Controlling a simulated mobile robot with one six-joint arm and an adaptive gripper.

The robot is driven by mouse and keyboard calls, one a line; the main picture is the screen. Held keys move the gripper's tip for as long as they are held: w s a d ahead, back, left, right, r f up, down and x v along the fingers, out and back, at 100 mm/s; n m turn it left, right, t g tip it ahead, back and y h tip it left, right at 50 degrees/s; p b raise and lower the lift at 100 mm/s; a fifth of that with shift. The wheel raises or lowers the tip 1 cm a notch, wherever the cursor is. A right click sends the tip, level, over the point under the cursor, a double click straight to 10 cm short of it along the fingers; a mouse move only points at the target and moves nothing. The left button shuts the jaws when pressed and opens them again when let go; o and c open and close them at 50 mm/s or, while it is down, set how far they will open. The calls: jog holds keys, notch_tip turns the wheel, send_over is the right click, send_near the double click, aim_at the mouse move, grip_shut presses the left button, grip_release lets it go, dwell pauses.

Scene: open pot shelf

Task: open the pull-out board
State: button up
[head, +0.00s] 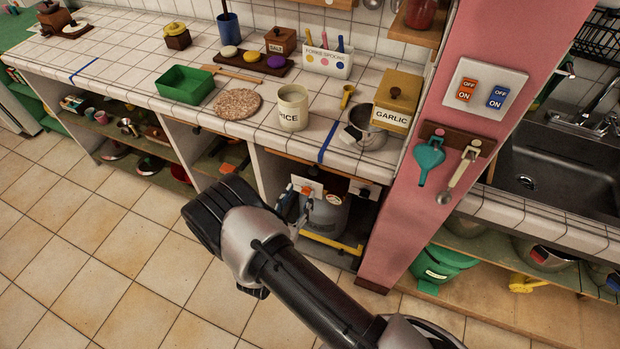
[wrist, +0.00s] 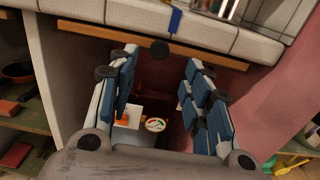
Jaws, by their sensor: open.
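The pull-out board (wrist: 215,60) shows as a thin wooden strip just under the tiled counter edge, with a dark round knob (wrist: 160,50) at its middle. Only its front edge shows. In the head view the strip (head: 283,156) runs above the open bay, and I cannot make out the knob clearly there. My gripper (wrist: 161,62) is open and empty, its blue-padded fingers to the left and right of the knob in the picture. I cannot tell how far the fingertips are from the knob. In the head view my gripper (head: 297,197) is in front of the bay.
The bay below holds a large grey pot (head: 328,218). A pink pillar (head: 405,215) bounds it on the right, a white divider (head: 270,178) on the left. A RICE jar (head: 293,108), metal pot (head: 366,130) and GARLIC box (head: 398,98) stand on the counter above. The floor (head: 110,260) is clear.

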aim_at(312, 172)
jog(key=b+x, duration=0.1)
jog(key=x, duration=0.7)
jog(key=shift+w+d+b, duration=0.1)
jog(key=shift+w+b, duration=0.2)
jog(key=shift+b, duration=0.05)
jog(key=shift+c, duration=0.6)
grip_shut()
